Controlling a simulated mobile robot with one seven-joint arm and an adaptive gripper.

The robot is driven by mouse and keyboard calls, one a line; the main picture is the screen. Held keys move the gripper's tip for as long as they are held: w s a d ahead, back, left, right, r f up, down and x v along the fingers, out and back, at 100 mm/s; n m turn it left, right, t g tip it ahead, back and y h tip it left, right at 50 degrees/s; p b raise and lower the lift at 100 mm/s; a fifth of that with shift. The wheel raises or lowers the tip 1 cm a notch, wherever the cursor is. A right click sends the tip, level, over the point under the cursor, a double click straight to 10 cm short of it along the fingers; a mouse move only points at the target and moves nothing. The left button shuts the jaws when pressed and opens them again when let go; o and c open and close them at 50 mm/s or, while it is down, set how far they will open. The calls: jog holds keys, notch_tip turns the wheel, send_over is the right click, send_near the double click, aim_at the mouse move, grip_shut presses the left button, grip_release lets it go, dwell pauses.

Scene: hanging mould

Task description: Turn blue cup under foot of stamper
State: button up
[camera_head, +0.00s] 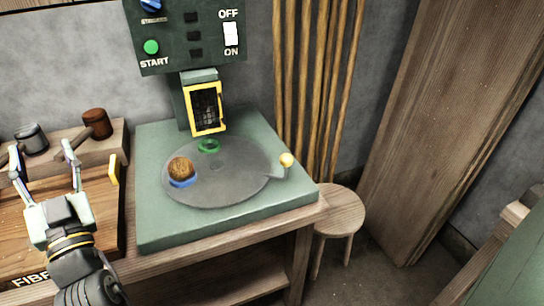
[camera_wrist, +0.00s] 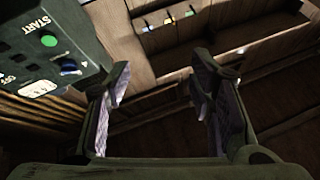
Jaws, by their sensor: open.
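The blue cup (camera_head: 183,183) sits at the left front of the round grey turntable (camera_head: 235,183). A brown, rough ball (camera_head: 180,167) rests in it, and only part of its blue rim shows. The stamper (camera_head: 206,107) is at the back of the turntable, with a yellow-framed mesh guard in front; its foot cannot be made out. A green ring-like cup (camera_head: 208,146) sits just below the guard. A lever with a yellow knob (camera_head: 286,160) sticks out from the turntable's right side. My gripper (camera_head: 43,158) is open and empty, left of the turntable; its fingers also show in the wrist view (camera_wrist: 160,85).
A control panel (camera_head: 187,35) with a green START button and an OFF/ON switch is above the stamper. A wooden rack (camera_head: 70,150) with hammers stands at left. Poles (camera_head: 315,80) lean behind; a stool (camera_head: 338,212) stands at right. Space above the turntable's front is clear.

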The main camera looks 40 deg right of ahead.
jog(key=d+f+m+g+h, duration=0.2)
jog(key=d+h, duration=0.1)
jog(key=d, duration=0.3)
jog(key=d+f+m+g+h, duration=0.1)
jog(key=d+f+m+h, duration=0.15)
jog(key=d, duration=0.25)
jog(key=m+g+h+p, duration=0.3)
jog(key=m+g+h, duration=0.4)
jog(key=g+h, duration=0.4)
send_near(284, 163)
jog(key=g, duration=0.1)
jog(key=shift+y, duration=0.45)
jog(key=x, duration=0.3)
jog(key=b+x, duration=0.1)
jog(key=x, duration=0.3)
jog(key=r+b+x, duration=0.1)
jog(key=x, duration=0.2)
jog(key=shift+w+d, duration=0.1)
jog(key=shift+w, duration=0.15)
jog(key=shift+w+d, duration=0.3)
jog(key=shift+d, duration=0.25)
jog(key=shift+c, duration=0.3)
grip_shut()
